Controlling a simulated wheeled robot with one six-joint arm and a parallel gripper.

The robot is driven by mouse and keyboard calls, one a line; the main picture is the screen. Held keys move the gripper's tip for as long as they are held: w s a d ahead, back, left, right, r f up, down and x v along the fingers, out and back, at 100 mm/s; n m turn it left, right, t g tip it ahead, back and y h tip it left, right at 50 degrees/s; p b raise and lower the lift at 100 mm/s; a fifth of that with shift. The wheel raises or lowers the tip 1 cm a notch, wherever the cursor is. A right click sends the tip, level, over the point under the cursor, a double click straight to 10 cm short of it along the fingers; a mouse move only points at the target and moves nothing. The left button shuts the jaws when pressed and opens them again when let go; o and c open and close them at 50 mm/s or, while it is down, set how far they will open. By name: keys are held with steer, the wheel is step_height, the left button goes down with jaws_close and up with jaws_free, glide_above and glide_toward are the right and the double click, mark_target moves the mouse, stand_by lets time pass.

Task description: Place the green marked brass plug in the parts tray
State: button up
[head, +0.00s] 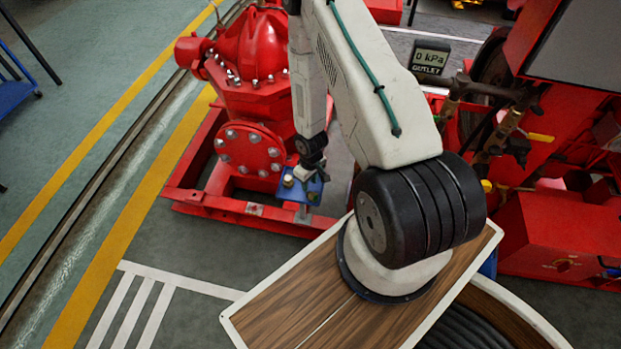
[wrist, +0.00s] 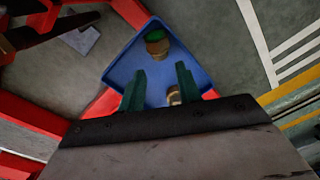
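The green marked brass plug (wrist: 156,42) is in the blue parts tray (wrist: 127,62), near the tray's far corner in the wrist view, with its green mark facing the camera. A second brass piece (wrist: 173,96) is in the tray nearer my gripper, partly hidden by the right finger. My gripper (wrist: 160,80) has its two green fingers apart, with nothing held between them; the green marked plug is beyond the fingertips. In the head view the tray (head: 314,190) sits by the red pump base, below my gripper (head: 303,178). One brass piece (head: 288,181) shows there; I cannot tell which.
The red pump (head: 250,50) and its bolted flange (head: 250,148) stand close behind and left of the tray. A red frame rail (head: 245,208) runs beside it. Open floor lies at left.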

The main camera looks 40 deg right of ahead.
mark_target(309, 193)
step_height(309, 193, down, 6)
steer(key=shift+a+f, duration=0.1)
stand_by(0.4)
jaws_close()
